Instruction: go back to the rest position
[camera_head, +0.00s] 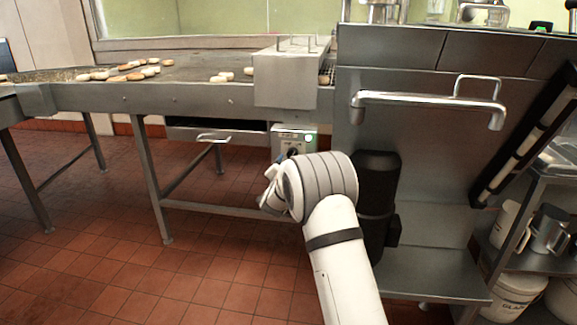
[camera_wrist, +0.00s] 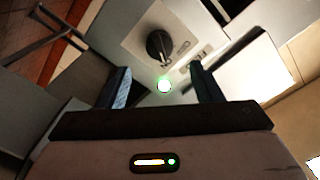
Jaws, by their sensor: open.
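My white arm reaches up from the bottom of the head view. My gripper (camera_wrist: 160,88) shows in the wrist view with its two dark fingers apart and nothing between them. In front of it is a control panel with a black rotary knob (camera_wrist: 159,46) and a lit green-white light (camera_wrist: 164,86). The knob stands beyond the fingertips, and I cannot tell the exact distance.
A steel conveyor table (camera_head: 190,97) carries several doughnuts (camera_head: 137,72) at the left. A steel cabinet with a bar handle (camera_head: 430,103) stands at the right. A shelf with white buckets (camera_head: 515,290) is at the far right. The tiled floor (camera_head: 110,265) at the left is clear.

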